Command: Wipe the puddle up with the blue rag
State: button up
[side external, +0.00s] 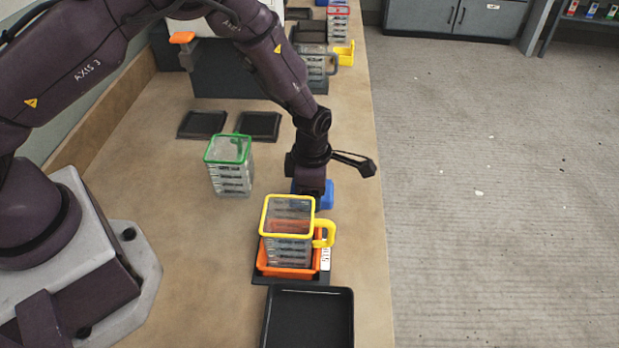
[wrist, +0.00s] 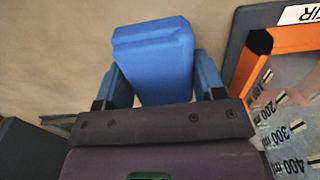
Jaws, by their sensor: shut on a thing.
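The blue rag (wrist: 153,58) looks like a thick folded block in the wrist view. My gripper (wrist: 160,85) is shut on it, with a blue-sided finger on either side. In the side view my gripper (side external: 312,190) points down over the bench, just behind the yellow-rimmed jug. I see no clear puddle in either view. The rag's height above the bench is hard to judge.
The yellow-rimmed jug (side external: 289,218) stands in an orange tray (side external: 290,272) close in front of my gripper. A green-rimmed jug (side external: 229,165) stands to the left. A black tray (side external: 308,318) lies nearest. Two dark trays lie behind, and the bench (side external: 362,150) ends at the right.

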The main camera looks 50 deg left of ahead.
jog(key=shift+s+d, duration=0.35)
jog(key=shift+d, duration=0.2)
jog(key=shift+w+a, duration=3.05)
jog(key=shift+w+a+r, duration=0.1)
jog(key=shift+w+a, duration=0.1)
notch_tip(320, 180, up, 8)
jog(key=shift+s+d, duration=0.1)
jog(key=shift+d, duration=0.05)
